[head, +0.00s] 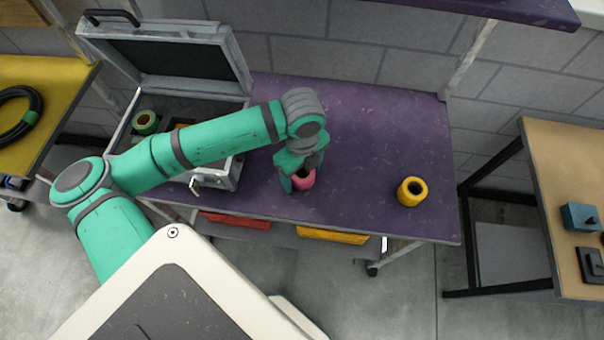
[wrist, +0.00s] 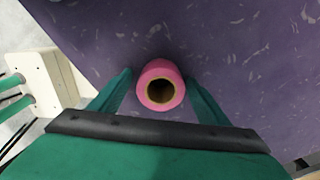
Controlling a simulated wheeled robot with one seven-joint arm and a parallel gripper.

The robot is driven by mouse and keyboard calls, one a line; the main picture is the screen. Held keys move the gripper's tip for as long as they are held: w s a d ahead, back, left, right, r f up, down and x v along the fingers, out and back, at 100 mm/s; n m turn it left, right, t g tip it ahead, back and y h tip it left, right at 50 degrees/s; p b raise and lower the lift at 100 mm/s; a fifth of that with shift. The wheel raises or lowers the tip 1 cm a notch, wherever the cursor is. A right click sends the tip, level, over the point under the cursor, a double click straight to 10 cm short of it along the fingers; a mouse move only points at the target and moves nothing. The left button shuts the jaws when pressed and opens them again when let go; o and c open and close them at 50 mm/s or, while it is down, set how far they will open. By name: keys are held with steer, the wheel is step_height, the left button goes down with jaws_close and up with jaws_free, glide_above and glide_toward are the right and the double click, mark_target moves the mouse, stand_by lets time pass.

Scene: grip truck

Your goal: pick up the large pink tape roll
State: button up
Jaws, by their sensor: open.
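The large pink tape roll (head: 304,180) stands on the purple tabletop (head: 370,130), near its front edge in the head view. In the wrist view the pink roll (wrist: 160,85) shows from above with its hollow core facing me. My gripper (head: 298,175) is open and points down over the roll. In the wrist view the green fingers of my gripper (wrist: 160,90) lie to the left and right of the roll, with a gap visible on each side. My gripper hides part of the roll in the head view.
A yellow tape roll (head: 412,191) stands to the right on the purple table. An open case (head: 235,170) holding a green roll (head: 145,122) is at left. A wooden table (head: 565,200) is at far right. The tabletop between pink and yellow rolls is clear.

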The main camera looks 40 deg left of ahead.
steer(key=c, duration=1.2)
steer(key=shift+w, duration=0.1)
steer(key=shift+r, duration=0.15)
steer(key=shift+r, duration=0.6)
steer(key=shift+s+a+r, duration=0.65)
steer(key=shift+s+r, duration=1.25)
steer(key=shift+s, duration=0.35)
steer(key=shift+s+a+r, duration=0.7)
steer(key=shift+s+r, duration=1.25)
steer(key=shift+s, duration=0.3)
steer(key=shift+s+a+r, duration=0.65)
steer(key=shift+s+r, duration=1.25)
steer(key=shift+s, duration=0.35)
steer(key=shift+s, duration=0.1)
